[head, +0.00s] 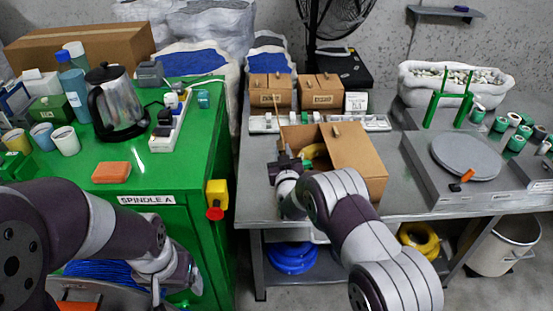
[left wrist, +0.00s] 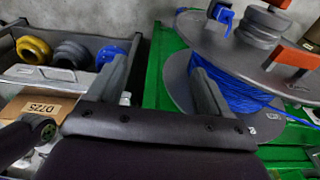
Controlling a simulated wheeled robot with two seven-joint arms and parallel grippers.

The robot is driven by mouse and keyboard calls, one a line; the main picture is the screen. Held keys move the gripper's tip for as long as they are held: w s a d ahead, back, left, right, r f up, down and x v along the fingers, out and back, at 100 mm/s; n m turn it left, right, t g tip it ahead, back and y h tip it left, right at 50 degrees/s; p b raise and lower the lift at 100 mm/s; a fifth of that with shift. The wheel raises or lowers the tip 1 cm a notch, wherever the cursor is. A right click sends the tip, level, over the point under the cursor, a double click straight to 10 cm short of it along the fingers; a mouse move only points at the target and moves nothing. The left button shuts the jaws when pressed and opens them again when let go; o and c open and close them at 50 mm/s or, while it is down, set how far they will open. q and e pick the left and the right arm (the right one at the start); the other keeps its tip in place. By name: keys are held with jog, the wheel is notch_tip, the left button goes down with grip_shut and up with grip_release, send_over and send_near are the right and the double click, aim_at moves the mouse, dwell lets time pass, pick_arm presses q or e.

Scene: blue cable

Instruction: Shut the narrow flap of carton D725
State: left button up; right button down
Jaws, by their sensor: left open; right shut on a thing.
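An open brown carton (head: 369,182) stands on the grey table, with a large flap (head: 352,148) raised on its right and something yellow (head: 314,152) inside. My right gripper (head: 284,166) is at its left side, shut on what appears to be a flap edge; the contact is small and partly hidden. A carton labelled D725 (left wrist: 42,107) shows at the left of the left wrist view; the label is not readable in the head view. My left gripper (left wrist: 160,85) is open and empty, its fingers spread before a spool of blue cable (left wrist: 235,90).
Two shut cartons (head: 270,92) and a power strip (head: 355,124) stand behind the open carton. A grey turntable (head: 466,156) is to its right. A green cabinet (head: 150,180) with a kettle (head: 117,102) and cups is at left. The table's front strip is clear.

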jog(key=shift+d+b, duration=0.3)
jog(key=shift+d, duration=0.1)
jog(key=shift+d+r, duration=0.1)
jog(key=shift+d, duration=0.25)
jog(key=shift+w, duration=0.1)
jog(key=c, duration=1)
grip_release()
jog(key=shift+c, duration=0.2)
jog(key=s, duration=1.2)
jog(key=shift+s+d+b, duration=0.4)
